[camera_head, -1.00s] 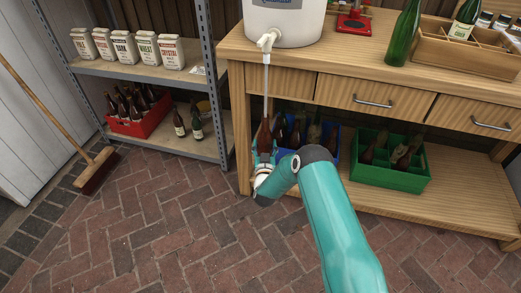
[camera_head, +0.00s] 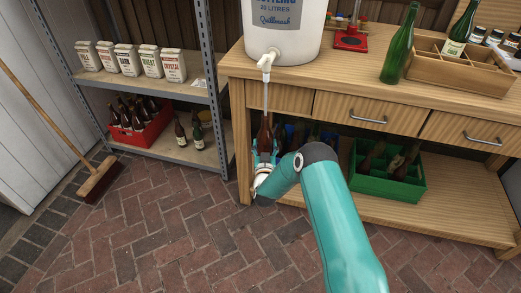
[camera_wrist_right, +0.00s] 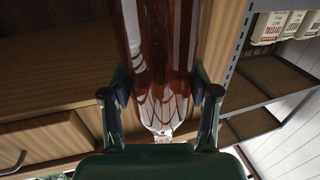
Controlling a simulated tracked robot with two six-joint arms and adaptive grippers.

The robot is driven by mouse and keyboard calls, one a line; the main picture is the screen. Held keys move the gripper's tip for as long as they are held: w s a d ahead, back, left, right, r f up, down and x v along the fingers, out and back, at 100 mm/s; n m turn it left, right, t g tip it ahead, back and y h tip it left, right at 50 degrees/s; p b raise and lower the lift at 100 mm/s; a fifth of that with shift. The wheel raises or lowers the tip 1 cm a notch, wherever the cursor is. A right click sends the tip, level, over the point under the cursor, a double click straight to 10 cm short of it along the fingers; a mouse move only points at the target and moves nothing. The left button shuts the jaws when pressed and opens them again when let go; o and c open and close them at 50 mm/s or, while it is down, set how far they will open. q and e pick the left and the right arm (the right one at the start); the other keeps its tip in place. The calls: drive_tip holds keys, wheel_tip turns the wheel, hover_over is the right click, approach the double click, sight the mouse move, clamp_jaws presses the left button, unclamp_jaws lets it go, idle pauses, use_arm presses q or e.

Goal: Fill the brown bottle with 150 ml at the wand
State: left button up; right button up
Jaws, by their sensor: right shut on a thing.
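The brown bottle (camera_head: 265,132) is upright below the white tap (camera_head: 267,60) of the bottling bucket (camera_head: 284,32). The thin wand (camera_head: 265,92) hangs straight down from the tap and meets the bottle's mouth. Its lower end is hidden, and it appears to be inside the neck. My right gripper (camera_head: 264,154) is shut on the bottle's body. In the right wrist view the brown glass (camera_wrist_right: 160,45) sits between both fingers. I cannot tell the liquid level. My left gripper is not in view.
The wooden bench (camera_head: 290,68) carries the bucket, a red-based device (camera_head: 350,40), a green bottle (camera_head: 399,45) and a wooden caddy (camera_head: 465,75). A green crate (camera_head: 385,185) stands on its lower shelf. The metal shelf (camera_head: 150,92) at left holds grain bags and a red crate (camera_head: 138,130).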

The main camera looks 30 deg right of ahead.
sight(265, 142)
drive_tip(key=shift+r+p, duration=0.95)
drive_tip(key=shift+r, duration=1.05)
drive_tip(key=shift+r+p, duration=0.4)
drive_tip(key=shift+r, duration=0.5)
idle(0.9)
idle(1.9)
drive_tip(key=shift+f+b, duration=0.7)
drive_tip(key=shift+b, duration=0.1)
drive_tip(key=shift+f, duration=0.15)
